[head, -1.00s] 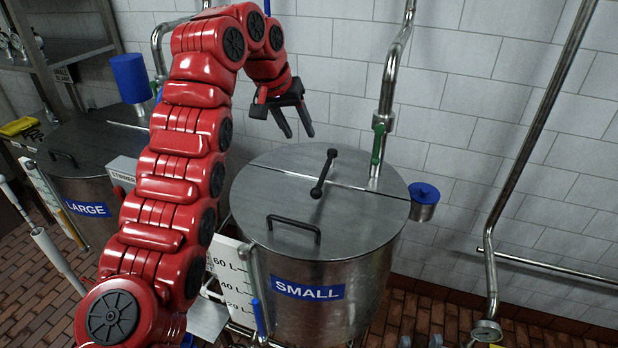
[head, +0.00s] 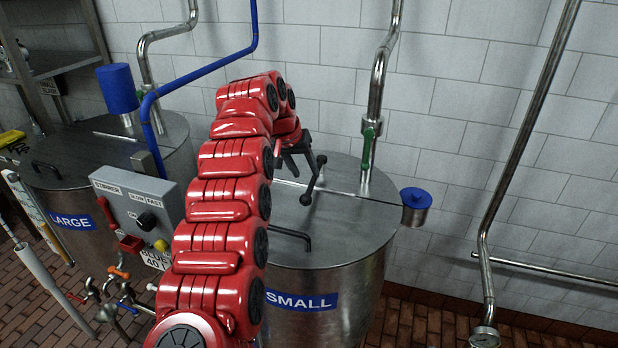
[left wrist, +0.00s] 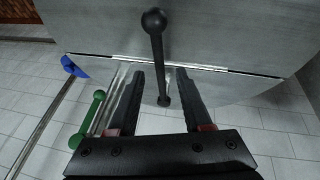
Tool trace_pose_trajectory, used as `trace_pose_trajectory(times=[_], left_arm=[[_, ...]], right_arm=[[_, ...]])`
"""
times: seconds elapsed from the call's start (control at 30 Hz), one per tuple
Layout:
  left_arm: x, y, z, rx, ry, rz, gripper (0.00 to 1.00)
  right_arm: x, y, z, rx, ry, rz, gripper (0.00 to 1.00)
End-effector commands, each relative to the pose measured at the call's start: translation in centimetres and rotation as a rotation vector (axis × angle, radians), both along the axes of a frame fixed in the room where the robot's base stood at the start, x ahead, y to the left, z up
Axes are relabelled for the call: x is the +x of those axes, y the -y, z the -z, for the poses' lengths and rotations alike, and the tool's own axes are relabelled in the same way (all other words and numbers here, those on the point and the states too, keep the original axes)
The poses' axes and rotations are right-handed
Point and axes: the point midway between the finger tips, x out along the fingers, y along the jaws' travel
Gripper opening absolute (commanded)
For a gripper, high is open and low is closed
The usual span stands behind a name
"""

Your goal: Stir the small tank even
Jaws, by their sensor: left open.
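The small tank (head: 320,318), a steel vessel with a blue SMALL label (head: 302,301), stands at lower centre in the head view. A black stir crank (head: 313,182) with ball-shaped ends sits on its lid (head: 352,225). It also shows in the left wrist view (left wrist: 156,48). My left gripper (head: 299,170) is low over the lid, close beside the crank. In the left wrist view its open fingers (left wrist: 160,74) lie on either side of the crank's lower part, with gaps visible. My arm hides the tank's left side. My right gripper is not in view.
A black lid handle (head: 290,234) is in front of the crank. A pipe with a green-handled valve (head: 368,145) rises behind it. A blue-topped cup (head: 415,205) hangs at the right rim. The large tank (head: 75,200) and a grey stirrer control box (head: 135,205) are left.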

Motion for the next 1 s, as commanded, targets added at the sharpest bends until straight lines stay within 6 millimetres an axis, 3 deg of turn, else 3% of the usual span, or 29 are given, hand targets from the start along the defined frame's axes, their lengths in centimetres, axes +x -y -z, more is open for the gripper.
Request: trace_pose_trajectory(times=[0.23, 0.67, 0.93, 1.0], left_arm=[[1.0, 0.8, 2.6, 0.001, -0.004, -0.001, 0.50], [1.4, 1.2, 3.9, 0.000, 0.001, 0.000, 0.50], [1.4, 1.2, 3.9, 0.000, 0.000, 0.000, 0.01], [1.4, 1.2, 3.9, 0.000, 0.000, 0.000, 0.00]], right_arm=[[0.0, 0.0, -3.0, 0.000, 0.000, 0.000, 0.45], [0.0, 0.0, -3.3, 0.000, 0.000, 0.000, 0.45], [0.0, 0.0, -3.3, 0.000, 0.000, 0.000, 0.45], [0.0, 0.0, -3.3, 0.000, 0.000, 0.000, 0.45]])
